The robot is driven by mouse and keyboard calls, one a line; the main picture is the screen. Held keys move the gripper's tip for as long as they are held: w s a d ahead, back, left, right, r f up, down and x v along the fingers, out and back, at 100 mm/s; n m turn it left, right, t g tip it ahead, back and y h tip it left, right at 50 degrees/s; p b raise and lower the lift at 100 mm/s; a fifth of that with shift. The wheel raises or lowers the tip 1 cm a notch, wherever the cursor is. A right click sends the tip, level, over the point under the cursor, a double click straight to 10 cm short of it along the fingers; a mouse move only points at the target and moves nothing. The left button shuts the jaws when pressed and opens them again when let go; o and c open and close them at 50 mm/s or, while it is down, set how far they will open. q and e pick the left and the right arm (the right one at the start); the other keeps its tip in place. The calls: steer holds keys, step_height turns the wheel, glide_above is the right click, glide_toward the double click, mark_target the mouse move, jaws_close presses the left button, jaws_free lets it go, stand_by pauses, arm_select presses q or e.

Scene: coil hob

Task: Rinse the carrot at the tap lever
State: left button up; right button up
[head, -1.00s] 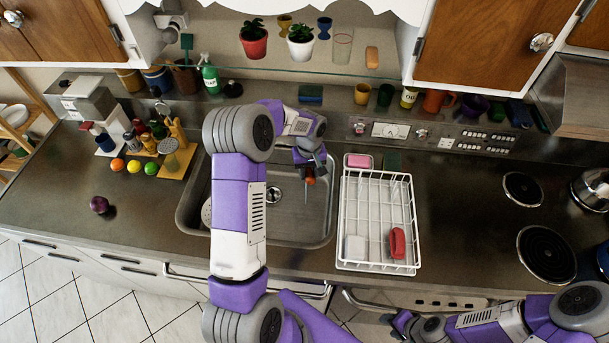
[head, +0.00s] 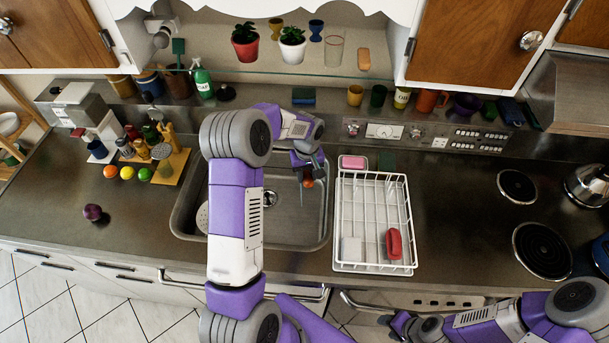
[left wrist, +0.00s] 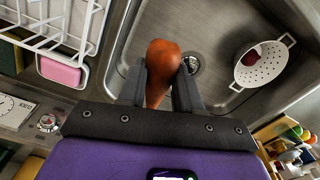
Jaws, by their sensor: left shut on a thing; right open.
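My left gripper (head: 307,172) is shut on the orange-brown carrot (left wrist: 162,68), over the right part of the sink basin (head: 283,233). The carrot also shows in the head view (head: 308,183), small and just below the fingers. In the left wrist view it sticks out between the two dark fingers, with the drain (left wrist: 191,64) beyond it. A thin pale vertical streak shows beside the carrot in the head view; I cannot tell what it is. I cannot make out the tap lever; my left arm covers part of the sink's back. My right gripper (head: 391,321) is open, low at the front edge.
A white colander (left wrist: 264,68) with a dark red thing in it sits in the sink. A white dish rack (head: 374,268) with a red item (head: 394,243) stands right of the sink. Pink soap (head: 352,162) lies behind the rack. Coil hobs (head: 541,250) are at the right.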

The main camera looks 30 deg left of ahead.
arm_select(q)
steer(key=shift+d, duration=0.2)
steer(key=shift+a, duration=0.1)
steer(key=shift+a, duration=0.55)
steer(key=shift+d, duration=0.2)
steer(key=shift+d+b, duration=0.3)
steer(key=shift+d, duration=0.15)
steer(key=s+b, duration=0.2)
steer(key=s, duration=0.6)
steer(key=shift+a, duration=0.2)
stand_by(0.3)
stand_by(1.1)
